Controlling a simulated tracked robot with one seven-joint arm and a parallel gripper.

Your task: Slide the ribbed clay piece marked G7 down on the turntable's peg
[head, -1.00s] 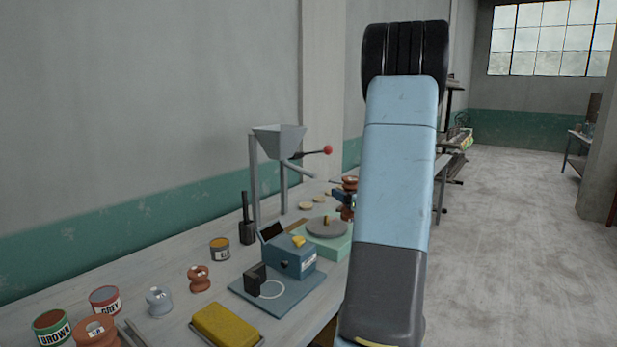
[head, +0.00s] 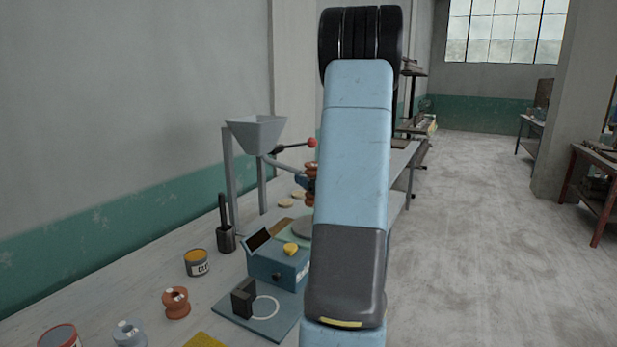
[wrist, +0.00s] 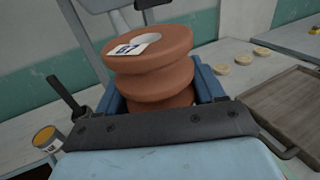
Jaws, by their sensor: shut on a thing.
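The ribbed clay piece (wrist: 150,65) is a reddish-brown, deeply grooved spool, upright or slightly tilted in the wrist view, with a hole in its top. In the head view the clay piece (head: 311,168) shows at the left edge of my arm, above the turntable (head: 303,228). Only the left part of the grey turntable disc shows there; my arm hides the rest and the peg. I cannot tell whether the piece is over the peg.
A blue box device (head: 277,268) with a yellow knob stands in front of the turntable. A grey hopper (head: 255,130) on legs stands behind, its red-tipped lever (head: 311,143) near the piece. Another ribbed spool (head: 176,303) and a can (head: 197,262) stand at the left.

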